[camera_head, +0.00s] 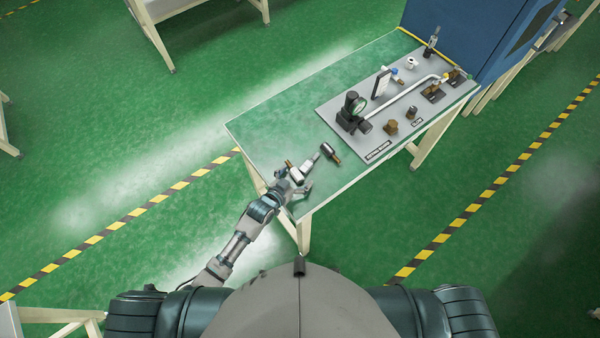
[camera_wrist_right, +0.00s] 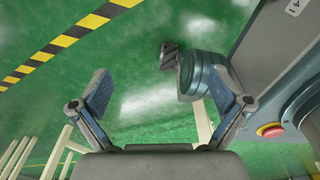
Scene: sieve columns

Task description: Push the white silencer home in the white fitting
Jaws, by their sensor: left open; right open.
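My left gripper (camera_head: 294,181) is open at the near left end of the green table. A white piece (camera_head: 312,160) with a narrow tip, which looks like the white silencer, lies at its fingers; I cannot tell whether they touch it. A small white part (camera_head: 411,64) stands on the grey panel's far side and may be the white fitting; it is too small to be sure. My right gripper (camera_wrist_right: 160,95) is open and empty in the right wrist view, above the floor and away from the table.
A black cylinder with a brass end (camera_head: 330,152) lies right of the white piece, and a small brass part (camera_head: 289,163) lies left of it. The grey panel (camera_head: 345,110) carries a gauge (camera_head: 354,104), a white tube and brass fittings. A blue cabinet (camera_head: 460,35) stands behind. The table's left part is clear.

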